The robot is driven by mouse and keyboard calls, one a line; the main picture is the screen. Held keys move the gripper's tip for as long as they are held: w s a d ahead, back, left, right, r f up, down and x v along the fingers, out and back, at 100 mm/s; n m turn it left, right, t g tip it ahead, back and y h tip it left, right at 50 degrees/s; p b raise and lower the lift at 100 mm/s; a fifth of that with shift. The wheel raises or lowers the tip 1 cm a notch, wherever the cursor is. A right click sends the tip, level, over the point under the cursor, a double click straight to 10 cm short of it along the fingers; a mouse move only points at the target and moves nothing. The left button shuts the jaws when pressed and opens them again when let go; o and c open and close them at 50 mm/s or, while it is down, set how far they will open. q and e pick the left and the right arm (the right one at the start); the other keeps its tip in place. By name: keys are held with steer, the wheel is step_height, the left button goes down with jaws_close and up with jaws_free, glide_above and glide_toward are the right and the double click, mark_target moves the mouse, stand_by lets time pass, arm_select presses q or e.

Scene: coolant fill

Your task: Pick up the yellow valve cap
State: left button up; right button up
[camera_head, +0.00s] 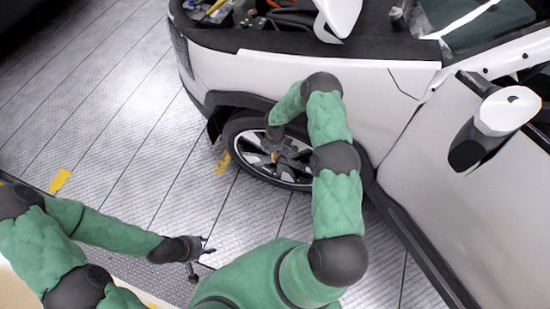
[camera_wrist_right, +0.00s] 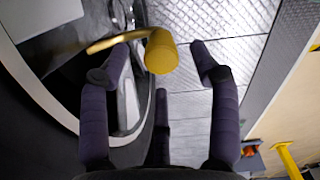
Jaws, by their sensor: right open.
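The yellow valve cap (camera_wrist_right: 161,52) sits on the end of a curved golden stem (camera_wrist_right: 115,42) that comes from the wheel (camera_wrist_right: 62,100) in the right wrist view. My right gripper (camera_wrist_right: 160,60) is open, with its dark fingers spread around the cap and a visible gap on the sides. In the head view my right gripper (camera_head: 285,155) is at the car's front wheel (camera_head: 245,150), and I cannot make out the cap clearly there. My left gripper (camera_head: 205,250) is over the floor at the lower left, empty, with its fingers apart.
The white car (camera_head: 320,75) fills the upper right, with its front hood area open. Its side mirror (camera_head: 495,125) sticks out on the right. The metal tiled floor (camera_head: 115,120) at left is clear apart from yellow markings (camera_head: 60,180).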

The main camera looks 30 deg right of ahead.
step_height(320, 180, down, 4)
steer(key=shift+s+r+b, duration=0.1)
steer(key=shift+b, duration=0.45)
steer(key=c, duration=0.9)
steer(key=shift+o, duration=0.2)
steer(key=shift+r, duration=0.15)
